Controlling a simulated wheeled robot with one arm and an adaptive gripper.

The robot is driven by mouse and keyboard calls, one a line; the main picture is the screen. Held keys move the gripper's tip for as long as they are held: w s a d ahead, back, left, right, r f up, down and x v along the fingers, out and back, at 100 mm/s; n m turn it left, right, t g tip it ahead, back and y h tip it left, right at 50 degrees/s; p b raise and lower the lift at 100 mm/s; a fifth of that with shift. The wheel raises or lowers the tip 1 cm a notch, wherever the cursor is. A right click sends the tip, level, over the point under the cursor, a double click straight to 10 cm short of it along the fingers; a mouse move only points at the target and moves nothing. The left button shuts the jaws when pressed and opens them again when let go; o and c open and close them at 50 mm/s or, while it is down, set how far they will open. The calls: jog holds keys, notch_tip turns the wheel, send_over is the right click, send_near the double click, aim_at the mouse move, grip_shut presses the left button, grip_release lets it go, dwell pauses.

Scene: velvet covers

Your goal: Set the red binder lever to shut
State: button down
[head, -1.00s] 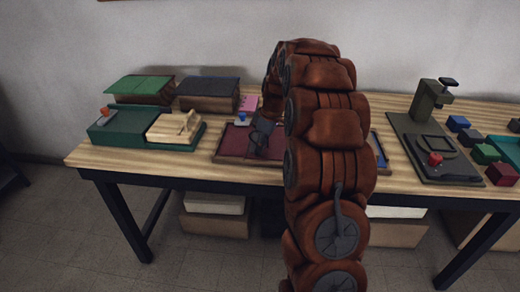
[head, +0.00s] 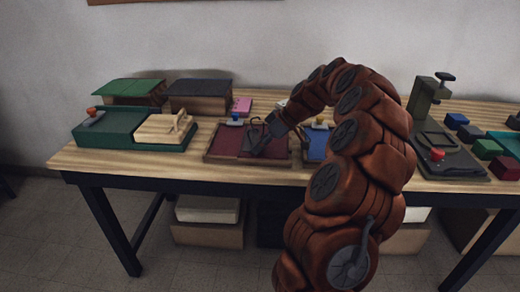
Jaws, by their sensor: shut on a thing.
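The red binder (head: 226,145) lies open on the table, left of centre. Its lever, with a blue knob (head: 235,116), stands at the back edge. My gripper (head: 256,145) reaches in from the right over the binder's right half, to the right of and in front of the blue knob. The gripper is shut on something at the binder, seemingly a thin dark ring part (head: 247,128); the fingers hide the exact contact. The gripper looks apart from the blue knob.
A blue binder (head: 313,147) with an orange knob is close on the right, partly behind my arm. A green case (head: 100,130) with a wooden block (head: 158,130) stands left. A dark press (head: 424,98) and coloured blocks stand right. Cloth-covered boxes (head: 197,103) are behind.

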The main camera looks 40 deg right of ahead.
dwell(0.4)
jog(key=c, duration=1.1)
grip_release()
jog(key=shift+o, duration=0.2)
jog(key=shift+d+r, duration=0.1)
jog(key=v, duration=1.1)
jog(key=shift+s+d+r, duration=0.2)
jog(key=shift+s+r, duration=0.05)
jog(key=shift+c, duration=0.2)
